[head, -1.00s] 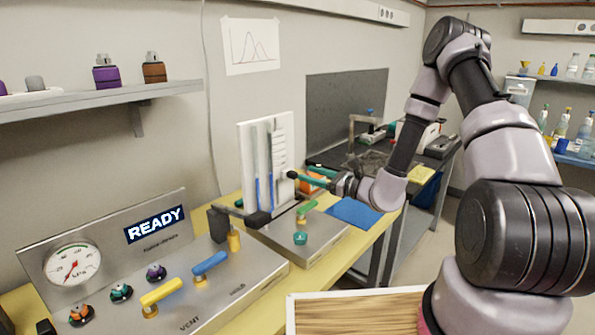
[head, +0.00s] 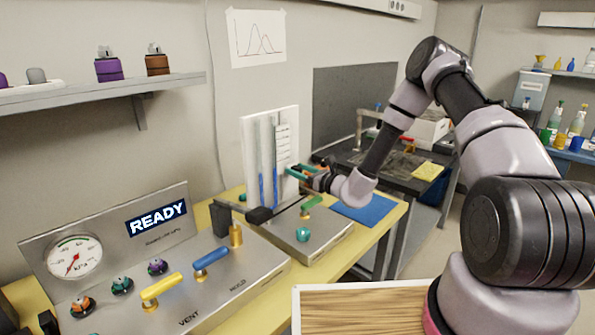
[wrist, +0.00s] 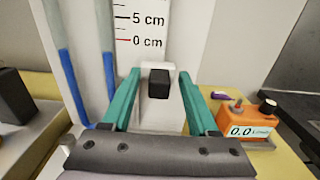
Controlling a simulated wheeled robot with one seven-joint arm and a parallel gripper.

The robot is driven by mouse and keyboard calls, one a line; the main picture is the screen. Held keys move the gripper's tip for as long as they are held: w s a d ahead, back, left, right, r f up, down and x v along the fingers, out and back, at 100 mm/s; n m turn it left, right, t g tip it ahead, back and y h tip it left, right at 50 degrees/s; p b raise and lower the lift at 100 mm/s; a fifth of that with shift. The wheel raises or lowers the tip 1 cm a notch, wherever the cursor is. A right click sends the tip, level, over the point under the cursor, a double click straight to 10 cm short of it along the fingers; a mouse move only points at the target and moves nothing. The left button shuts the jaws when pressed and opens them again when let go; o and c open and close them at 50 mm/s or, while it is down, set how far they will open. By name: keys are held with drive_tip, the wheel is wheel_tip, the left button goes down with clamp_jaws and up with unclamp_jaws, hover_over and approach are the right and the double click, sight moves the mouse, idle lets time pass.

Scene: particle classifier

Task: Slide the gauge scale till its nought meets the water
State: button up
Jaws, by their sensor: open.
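The gauge scale (wrist: 139,25) is a white strip with black marks, its 0 cm mark near its lower end. Below it is a black knob (wrist: 158,84) on a white block. My gripper (wrist: 159,75) is open, its teal fingers on either side of the knob, with gaps showing. Two tubes with blue water stand left of the scale: the left tube (wrist: 72,75) and the right tube (wrist: 108,62). The 0 cm mark looks close to the water tops in this tilted view. In the head view, my gripper (head: 295,172) is at the white gauge board (head: 250,150), partly covering the scale's lower end.
An orange meter (wrist: 245,120) reading 0.0 stands right of the gauge. The control panel (head: 215,280) with yellow and blue levers is at the front left. A blue mat (head: 372,208) lies right of the gauge base.

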drive_tip(key=shift+w+a, duration=0.15)
drive_tip(key=shift+a, duration=0.05)
clamp_jaws()
idle(1.4)
